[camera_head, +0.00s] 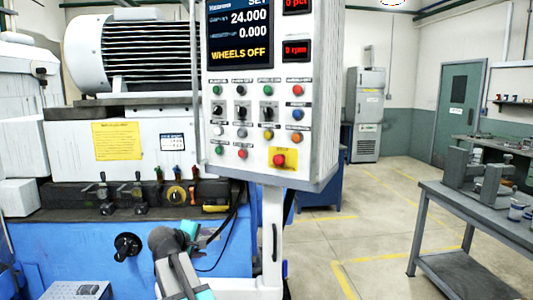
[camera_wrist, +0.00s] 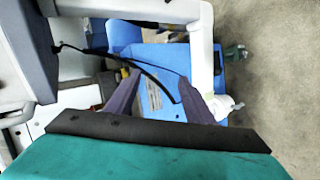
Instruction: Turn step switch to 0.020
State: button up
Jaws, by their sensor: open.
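The control panel (camera_head: 262,150) hangs over the front of the grinder. Its screen (camera_head: 239,32) reads 24.000 and 0.000 above "WHEELS OFF". Three black rotary switches sit mid-panel: left (camera_head: 218,113), middle (camera_head: 242,113) and right (camera_head: 267,113). Their labels are too small to read, so I cannot tell which is the step switch or its setting. My gripper (camera_wrist: 159,77) is open and empty in the wrist view, its two fingers apart over the blue machine base. In the head view my arm is low, below the panel, and the fingertips cannot be made out.
A white post (camera_head: 272,235) carries the panel. A grey workbench (camera_head: 480,213) stands at right. The floor (camera_head: 370,215) between is clear.

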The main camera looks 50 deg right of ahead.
jog(key=s+d+r+h, duration=0.2)
jog(key=d+r, duration=0.1)
jog(key=r, duration=0.9)
jog(key=s+d+r+h, duration=0.1)
jog(key=d+r+h, duration=0.15)
jog(key=r, duration=0.95)
jog(key=m+h+p, duration=0.1)
jog(key=h+p, duration=0.1)
jog(key=h, duration=0.1)
send_near(266, 113)
jog(key=v, duration=0.5)
jog(key=shift+s+r, duration=0.2)
jog(key=shift+r, duration=0.05)
jog(key=p+x, duration=0.2)
jog(key=x, duration=1)
jog(key=shift+w, duration=0.15)
jog(key=shift+p+x, duration=0.4)
jog(key=shift+x, duration=0.5)
jog(key=shift+f, duration=0.2)
